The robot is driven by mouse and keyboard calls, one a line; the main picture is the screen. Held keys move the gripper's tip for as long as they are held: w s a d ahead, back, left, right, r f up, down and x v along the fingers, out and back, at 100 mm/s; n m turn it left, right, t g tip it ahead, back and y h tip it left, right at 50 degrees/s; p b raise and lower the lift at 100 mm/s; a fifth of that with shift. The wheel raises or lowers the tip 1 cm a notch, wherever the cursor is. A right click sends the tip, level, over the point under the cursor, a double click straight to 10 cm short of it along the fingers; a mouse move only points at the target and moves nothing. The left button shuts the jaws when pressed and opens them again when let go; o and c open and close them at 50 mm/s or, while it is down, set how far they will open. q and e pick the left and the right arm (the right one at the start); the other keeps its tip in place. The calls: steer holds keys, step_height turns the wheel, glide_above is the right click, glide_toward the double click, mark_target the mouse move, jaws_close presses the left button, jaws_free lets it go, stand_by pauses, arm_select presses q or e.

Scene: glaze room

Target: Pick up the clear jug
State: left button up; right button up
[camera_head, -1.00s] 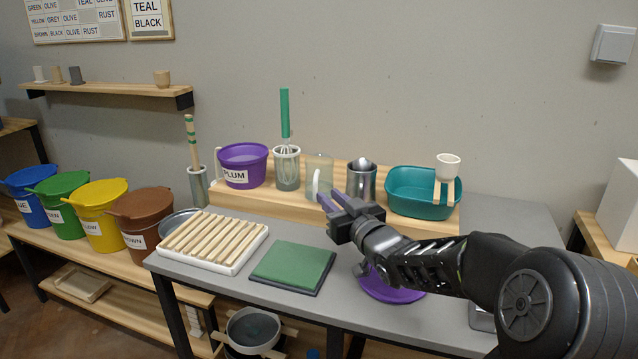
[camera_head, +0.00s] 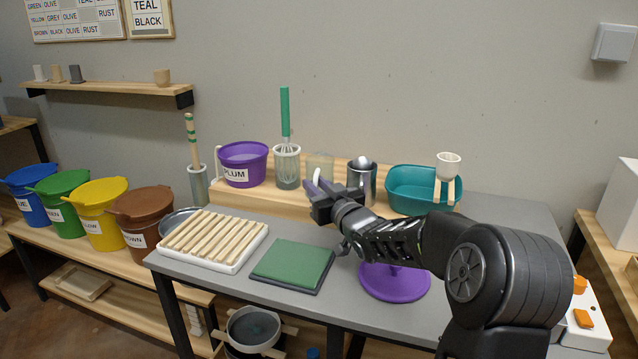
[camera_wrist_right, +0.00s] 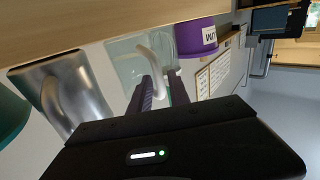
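The clear jug (camera_head: 320,165) stands on the raised wooden shelf at the back of the table, between the whisk pot and the metal jug. Its lower part is hidden behind my right gripper (camera_head: 317,187) in the head view. In the right wrist view the clear jug (camera_wrist_right: 124,58) is see-through with a pale curved handle (camera_wrist_right: 163,50). My right gripper's two fingers (camera_wrist_right: 160,88) are apart there, with part of the handle showing between them. I cannot tell whether they touch it. My left gripper is not in view.
A metal jug (camera_head: 361,184) stands close on the right, then a teal basin (camera_head: 410,190). On the left are a whisk pot (camera_head: 287,170) and a purple PLUM bucket (camera_head: 240,165). A purple disc (camera_head: 395,285), green board (camera_head: 292,263) and slatted rack (camera_head: 212,241) lie in front.

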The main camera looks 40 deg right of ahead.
steer(key=shift+w, duration=0.15)
steer(key=shift+c, duration=0.3)
jaws_close()
steer(key=shift+r, duration=0.1)
stand_by(1.3)
